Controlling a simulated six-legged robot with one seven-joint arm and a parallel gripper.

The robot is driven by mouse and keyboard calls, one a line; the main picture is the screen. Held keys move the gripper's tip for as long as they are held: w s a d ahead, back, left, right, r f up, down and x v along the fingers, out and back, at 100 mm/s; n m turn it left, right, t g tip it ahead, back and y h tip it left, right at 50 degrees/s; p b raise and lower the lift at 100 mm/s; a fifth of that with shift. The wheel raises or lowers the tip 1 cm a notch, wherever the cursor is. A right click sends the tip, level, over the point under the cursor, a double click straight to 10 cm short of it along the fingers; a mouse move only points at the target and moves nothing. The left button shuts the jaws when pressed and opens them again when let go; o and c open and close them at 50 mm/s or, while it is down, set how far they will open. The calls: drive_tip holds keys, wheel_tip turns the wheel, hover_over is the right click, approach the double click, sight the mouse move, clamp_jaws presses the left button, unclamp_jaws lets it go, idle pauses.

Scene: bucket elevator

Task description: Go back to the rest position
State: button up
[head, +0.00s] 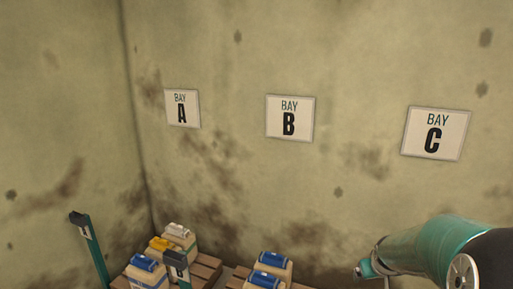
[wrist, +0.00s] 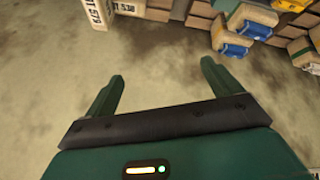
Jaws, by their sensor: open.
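My gripper (wrist: 160,95) shows in the wrist view with its two green fingers spread wide apart. Nothing is between them; only the stained floor shows there. In the head view part of my teal arm reaches in at the lower right, and the gripper's fingertips cannot be made out there.
The wall carries signs Bay A (head: 182,108), Bay B (head: 290,118) and Bay C (head: 435,133). Pallets (head: 206,268) below hold sacks with blue (head: 272,259), yellow and white tops. A teal post (head: 90,250) stands at left. Lettered boxes (wrist: 95,10) lie at the wrist view's top.

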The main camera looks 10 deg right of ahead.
drive_tip(key=s+a+r+n, duration=0.1)
drive_tip(key=s+a+r, duration=0.2)
drive_tip(key=a+r, duration=0.35)
drive_tip(key=s+a+r, duration=0.4)
drive_tip(key=a, duration=0.5)
drive_tip(key=s+a+r+y, duration=0.3)
drive_tip(key=s+a+r, duration=0.1)
drive_tip(key=s+a, duration=0.7)
drive_tip(key=shift+s+a+n, duration=0.3)
drive_tip(key=shift+s+n, duration=0.1)
drive_tip(key=shift+s, duration=0.25)
drive_tip(key=shift+c, duration=0.2)
